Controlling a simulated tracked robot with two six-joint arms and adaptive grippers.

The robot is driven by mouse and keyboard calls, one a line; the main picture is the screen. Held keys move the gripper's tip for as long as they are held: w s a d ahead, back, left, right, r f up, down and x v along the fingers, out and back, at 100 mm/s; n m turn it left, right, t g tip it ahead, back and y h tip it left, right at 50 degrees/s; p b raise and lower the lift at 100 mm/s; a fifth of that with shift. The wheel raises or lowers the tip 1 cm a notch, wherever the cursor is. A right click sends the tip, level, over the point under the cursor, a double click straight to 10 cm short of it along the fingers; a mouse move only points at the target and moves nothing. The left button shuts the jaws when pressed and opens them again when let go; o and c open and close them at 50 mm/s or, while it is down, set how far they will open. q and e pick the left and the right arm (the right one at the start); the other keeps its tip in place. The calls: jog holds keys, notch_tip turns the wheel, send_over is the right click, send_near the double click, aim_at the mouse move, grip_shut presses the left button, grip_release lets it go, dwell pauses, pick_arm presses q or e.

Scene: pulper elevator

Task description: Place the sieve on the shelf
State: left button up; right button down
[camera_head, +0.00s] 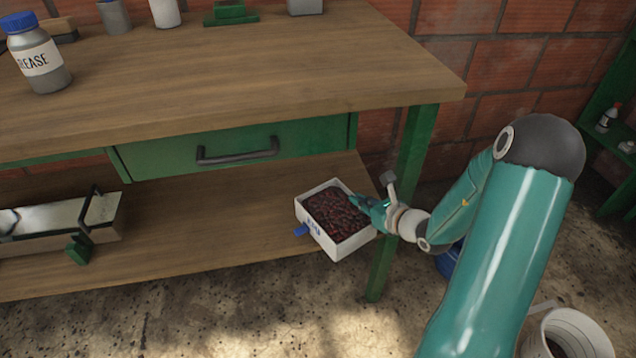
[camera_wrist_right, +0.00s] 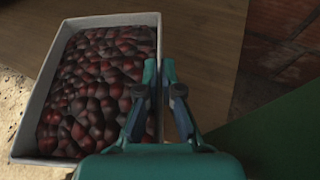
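A white rectangular box (camera_head: 350,246) full of dark red fruit is at the front right of the wooden lower shelf (camera_head: 225,215). It is the likeliest sieve, but I see no mesh. It sits tilted in the head view and reaches past the shelf's front edge; I cannot tell whether it rests on the shelf. My right gripper (camera_head: 358,202) is at its right wall. In the right wrist view, the gripper's fingers (camera_wrist_right: 160,72) straddle the box's rim (camera_wrist_right: 158,22) and look closed on it. My left gripper is not in view.
A green table leg (camera_head: 410,165) stands close to my right gripper. A drawer with a dark handle (camera_head: 238,152) is above the shelf. A metal tray (camera_head: 60,218) lies at the shelf's left; the shelf between is clear. A grease bottle (camera_head: 38,55) stands on the tabletop.

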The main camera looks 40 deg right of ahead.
aim_at(335, 185)
jog(key=shift+w+r+b+x, duration=0.1)
jog(key=shift+r+b+x, duration=0.3)
jog(key=shift+x, duration=1.7)
jog(key=shift+w+r+b+x, duration=0.15)
jog(key=shift+b+x, duration=0.6)
jog(key=shift+x, duration=1.35)
jog(key=shift+w+r+b+x, duration=0.1)
jog(key=shift+r+b+x, duration=0.3)
jog(key=shift+x, duration=1.75)
jog(key=shift+d+f, duration=0.1)
jog(key=shift+f, duration=0.15)
jog(key=c, duration=1.3)
grip_release()
